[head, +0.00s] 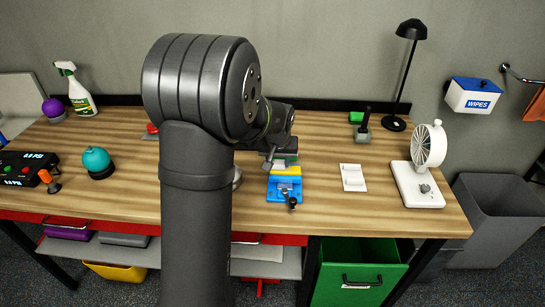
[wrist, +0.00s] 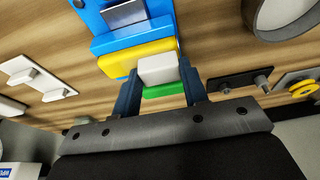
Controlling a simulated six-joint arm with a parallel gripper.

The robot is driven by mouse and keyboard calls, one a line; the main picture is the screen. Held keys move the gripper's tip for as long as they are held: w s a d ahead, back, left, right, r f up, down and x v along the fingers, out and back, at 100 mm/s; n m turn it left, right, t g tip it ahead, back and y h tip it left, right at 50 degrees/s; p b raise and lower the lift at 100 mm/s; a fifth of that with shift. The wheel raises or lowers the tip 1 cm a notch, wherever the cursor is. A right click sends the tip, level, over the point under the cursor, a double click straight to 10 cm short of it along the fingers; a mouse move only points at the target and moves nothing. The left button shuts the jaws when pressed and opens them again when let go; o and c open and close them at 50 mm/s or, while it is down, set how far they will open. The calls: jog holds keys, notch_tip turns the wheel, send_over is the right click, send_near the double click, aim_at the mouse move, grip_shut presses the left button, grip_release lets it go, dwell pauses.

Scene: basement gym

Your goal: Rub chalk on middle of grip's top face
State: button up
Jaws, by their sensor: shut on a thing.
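My gripper (wrist: 159,76) has its two dark blue fingers closed on a small white block (wrist: 158,68), which looks like the chalk. Just past it in the wrist view is a yellow block (wrist: 118,62) in a blue vise-like fixture (wrist: 110,45); this yellow block may be the grip. A green strip (wrist: 163,91) shows just below the white block. I cannot tell whether the chalk touches the yellow block. In the head view the blue fixture (head: 279,191) and yellow block (head: 287,180) are on the bench, beside my gripper (head: 281,160); the chalk cannot be made out there.
A teal ball (head: 96,159) is at the left.

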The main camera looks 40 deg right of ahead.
jog(key=shift+s+d, duration=2.75)
jog(key=shift+s, duration=0.05)
jog(key=shift+w+a, duration=3.55)
jog(key=shift+s+r, duration=0.1)
jog(key=shift+r, duration=3.95)
jog(key=w+a+f, duration=0.2)
jog(key=a+f, duration=0.3)
jog(key=a, duration=0.7)
jog(key=w+a+f, duration=0.2)
jog(key=a+f, duration=0.2)
jog(key=a, duration=0.7)
jog(key=w+a+f, duration=0.1)
jog(key=a+f, duration=0.4)
jog(key=a, duration=0.7)
jog(key=w+a+f+n+t+y, duration=0.1)
jog(key=w+a+f+n+y, duration=0.1)
jog(key=w+a+f+n, duration=0.6)
jog(key=a+f+n, duration=0.1)
jog(key=a, duration=0.2)
jog(key=shift+w+a+f, duration=0.15)
jog(key=shift+a+f, duration=0.1)
jog(key=shift+a, duration=0.05)
